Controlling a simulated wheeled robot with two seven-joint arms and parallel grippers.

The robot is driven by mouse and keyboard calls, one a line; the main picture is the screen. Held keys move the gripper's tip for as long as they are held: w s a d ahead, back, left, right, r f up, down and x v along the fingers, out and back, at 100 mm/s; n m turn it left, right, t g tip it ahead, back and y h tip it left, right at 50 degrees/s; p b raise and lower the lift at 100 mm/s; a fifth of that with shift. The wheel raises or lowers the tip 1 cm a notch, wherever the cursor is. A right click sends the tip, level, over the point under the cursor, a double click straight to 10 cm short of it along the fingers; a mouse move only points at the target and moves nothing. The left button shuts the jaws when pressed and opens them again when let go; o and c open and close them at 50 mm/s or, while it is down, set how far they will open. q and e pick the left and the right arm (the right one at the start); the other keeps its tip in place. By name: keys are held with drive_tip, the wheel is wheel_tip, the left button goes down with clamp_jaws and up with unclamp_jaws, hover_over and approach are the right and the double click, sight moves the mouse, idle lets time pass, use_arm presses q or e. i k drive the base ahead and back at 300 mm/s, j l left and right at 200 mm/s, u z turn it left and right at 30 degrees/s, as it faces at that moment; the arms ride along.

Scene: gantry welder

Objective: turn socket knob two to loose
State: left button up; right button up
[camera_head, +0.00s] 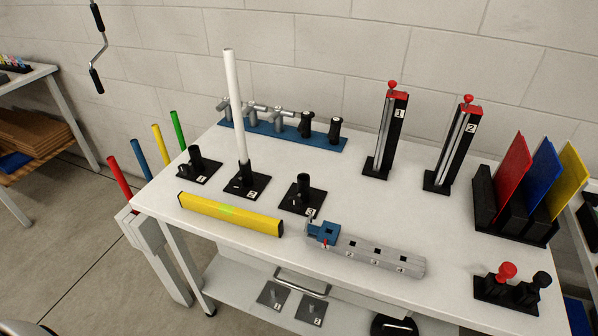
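Socket two (233,190) is a black holder on a square base marked 2, on the white table. A tall white rod (233,100) stands nearly upright in it. A small pale mark shows at the left of its base; I cannot make out the knob or its setting. Socket one (196,160) stands to its left and socket three (302,190) to its right, both with no rod in them. Neither of my grippers is in view.
A yellow bar (230,213) lies in front of the sockets, and a grey block rail (375,257) lies to its right. A blue rack (270,130) is behind. Two red-topped posts (388,130) (455,145) and a panel holder (500,205) stand at right.

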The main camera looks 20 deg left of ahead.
sight(235, 185)
drive_tip(key=j+z, duration=0.3)
drive_tip(key=j, duration=0.2)
drive_tip(key=j+z, duration=0.3)
drive_tip(key=j, duration=0.25)
drive_tip(key=j+z, duration=0.25)
drive_tip(key=j, duration=0.25)
drive_tip(key=k+j+z, duration=0.15)
drive_tip(key=j+z, duration=0.15)
drive_tip(key=j, duration=0.2)
drive_tip(key=k+j+z, duration=0.15)
drive_tip(key=j+z, duration=0.15)
drive_tip(key=j, duration=0.2)
